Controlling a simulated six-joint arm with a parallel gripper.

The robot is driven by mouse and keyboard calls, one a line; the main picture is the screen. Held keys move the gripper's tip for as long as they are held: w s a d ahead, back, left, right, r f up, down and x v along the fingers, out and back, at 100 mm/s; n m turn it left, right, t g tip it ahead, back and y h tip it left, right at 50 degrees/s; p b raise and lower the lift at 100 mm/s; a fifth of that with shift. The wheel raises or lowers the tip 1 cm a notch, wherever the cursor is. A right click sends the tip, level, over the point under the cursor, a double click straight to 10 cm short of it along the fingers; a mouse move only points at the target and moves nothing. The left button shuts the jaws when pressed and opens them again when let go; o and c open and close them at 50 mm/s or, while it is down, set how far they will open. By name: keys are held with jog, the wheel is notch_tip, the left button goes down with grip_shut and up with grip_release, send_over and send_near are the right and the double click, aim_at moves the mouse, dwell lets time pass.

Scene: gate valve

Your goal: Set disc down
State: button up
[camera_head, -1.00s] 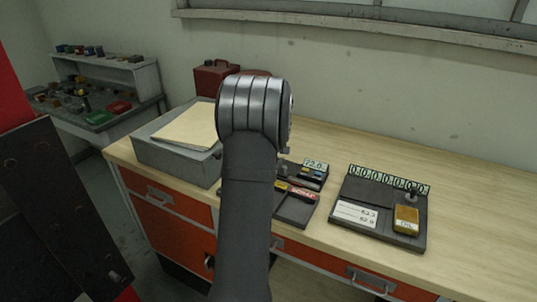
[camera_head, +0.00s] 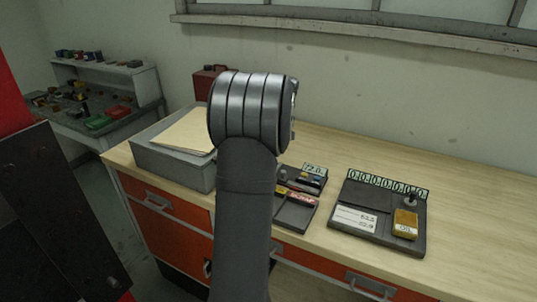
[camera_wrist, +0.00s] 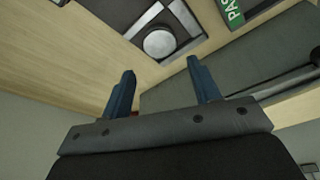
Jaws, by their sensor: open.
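A round silver disc-like piece (camera_wrist: 159,43) rests in a dark frame (camera_wrist: 176,21) on the wood top in the wrist view. I cannot tell for sure that it is the task's disc. My gripper (camera_wrist: 161,66) is open, its two blue fingers apart with nothing between them. The round piece lies beyond the fingertips, apart from them in the picture. In the head view my own arm hides the gripper and part of the dark tray (camera_head: 294,212) with small coloured parts.
A dark panel (camera_head: 351,240) with a row of zeros and a yellow block (camera_head: 405,223) is on the bench at right. A grey box (camera_head: 175,168) with a folder is at left. A green label (camera_wrist: 232,12) is in the wrist view. The bench's right side is clear.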

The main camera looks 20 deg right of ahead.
jog(key=v, duration=0.4)
jog(key=shift+r, duration=0.1)
jog(key=x, duration=1.2)
jog(key=shift+s, duration=0.1)
jog(key=shift+d+r, duration=0.1)
jog(key=shift+r, duration=1.8)
